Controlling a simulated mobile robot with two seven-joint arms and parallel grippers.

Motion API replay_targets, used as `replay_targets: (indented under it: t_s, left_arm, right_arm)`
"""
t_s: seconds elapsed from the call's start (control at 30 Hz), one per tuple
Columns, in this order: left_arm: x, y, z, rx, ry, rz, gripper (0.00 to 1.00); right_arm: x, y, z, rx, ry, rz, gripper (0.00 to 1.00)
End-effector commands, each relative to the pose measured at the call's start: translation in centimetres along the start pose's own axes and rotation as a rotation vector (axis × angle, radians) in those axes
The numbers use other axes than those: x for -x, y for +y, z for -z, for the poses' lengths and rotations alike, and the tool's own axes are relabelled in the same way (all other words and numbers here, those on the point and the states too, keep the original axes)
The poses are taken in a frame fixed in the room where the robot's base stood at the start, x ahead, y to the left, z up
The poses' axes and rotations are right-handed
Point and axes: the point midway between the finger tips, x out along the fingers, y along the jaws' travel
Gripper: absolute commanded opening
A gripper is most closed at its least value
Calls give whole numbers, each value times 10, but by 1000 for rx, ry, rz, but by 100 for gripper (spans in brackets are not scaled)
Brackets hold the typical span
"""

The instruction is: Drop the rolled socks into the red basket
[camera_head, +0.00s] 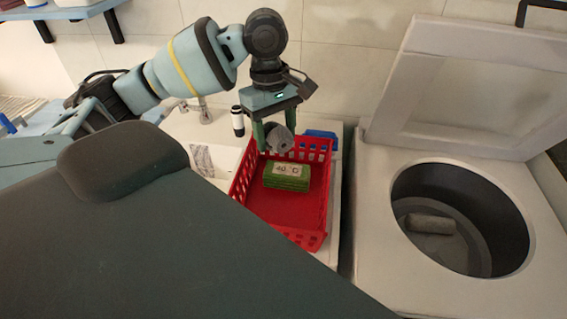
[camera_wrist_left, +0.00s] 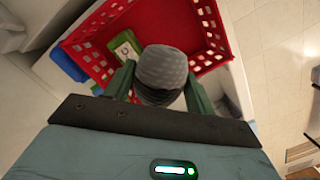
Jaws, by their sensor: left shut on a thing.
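The rolled socks (camera_head: 279,138), a grey bundle, are held between the fingers of my left gripper (camera_head: 276,136), over the far end of the red basket (camera_head: 239,187). In the left wrist view, the grey socks (camera_wrist_left: 162,68) sit between the two green fingers of my left gripper (camera_wrist_left: 160,85), with the red basket (camera_wrist_left: 215,30) behind them. The basket holds a green box-like pack with a pale label (camera_head: 287,176). The left gripper is shut on the socks. My right gripper is not in view.
An open top-loading washer (camera_head: 385,250) stands to the right, its lid raised, with a grey roll (camera_head: 430,223) inside the drum. A blue item (camera_head: 321,135) lies behind the basket. A sink with a tap (camera_head: 204,110) is to the left.

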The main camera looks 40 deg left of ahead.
Motion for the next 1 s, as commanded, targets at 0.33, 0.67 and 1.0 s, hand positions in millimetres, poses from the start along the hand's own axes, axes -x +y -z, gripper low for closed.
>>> replay_targets:
  t_s: [0.33,0.67,1.0]
  left_arm:
    - [-36,-1,4,1,0,3,32]
    - [-55,0,7,0,0,0,32]
    - [-56,0,7,0,0,0,64]
  right_arm:
    - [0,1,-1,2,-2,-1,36]
    - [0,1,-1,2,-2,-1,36]
    - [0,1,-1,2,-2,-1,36]
